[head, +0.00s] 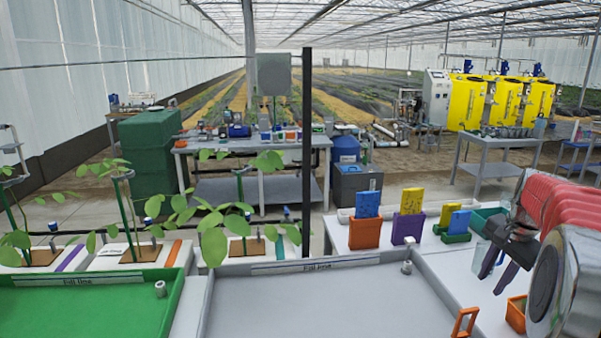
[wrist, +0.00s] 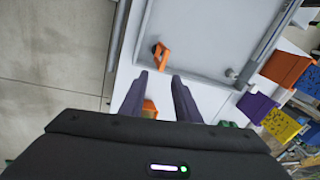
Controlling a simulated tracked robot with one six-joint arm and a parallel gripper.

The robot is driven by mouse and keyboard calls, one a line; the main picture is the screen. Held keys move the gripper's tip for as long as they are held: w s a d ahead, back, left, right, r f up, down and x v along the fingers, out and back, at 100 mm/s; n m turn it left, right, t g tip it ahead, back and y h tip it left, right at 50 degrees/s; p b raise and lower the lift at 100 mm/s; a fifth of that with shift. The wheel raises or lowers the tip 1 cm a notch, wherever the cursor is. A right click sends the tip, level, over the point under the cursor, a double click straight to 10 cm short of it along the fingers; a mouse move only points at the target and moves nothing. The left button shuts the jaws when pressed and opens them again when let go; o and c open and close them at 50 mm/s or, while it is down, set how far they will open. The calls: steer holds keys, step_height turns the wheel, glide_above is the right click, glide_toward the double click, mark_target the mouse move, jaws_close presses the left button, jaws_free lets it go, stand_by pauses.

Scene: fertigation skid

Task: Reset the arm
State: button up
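My gripper (head: 490,283) hangs in the air at the right of the head view, above the white bench top. In the wrist view its two dark fingers (wrist: 159,77) are spread apart with a clear gap and nothing held between them. My red-sleeved arm comes in from the right edge. An orange box (wrist: 150,108) shows below, through the gap between the fingers; it also shows in the head view (head: 516,313).
A grey tray (head: 320,266) and a green tray (head: 90,278) fill the front. An orange bracket (head: 464,325) stands near the grey tray's corner. Orange (head: 365,234) and purple (head: 407,228) holders with cards stand behind. Seedlings on stakes (head: 240,205) rise at left.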

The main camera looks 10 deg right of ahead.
steer(key=s+a+n+t, duration=0.1)
steer(key=s+a+n, duration=0.4)
steer(key=a, duration=0.7)
steer(key=s+a+n+t, duration=0.1)
steer(key=s+a+n, duration=0.4)
steer(key=s+a, duration=0.4)
steer(key=s+a+n+t, duration=0.1)
steer(key=s+a+n, duration=0.4)
steer(key=a, duration=1)
steer(key=shift+s+a+r+n, duration=0.3)
steer(key=shift+s+a+r, duration=0.1)
steer(key=shift+s, duration=0.55)
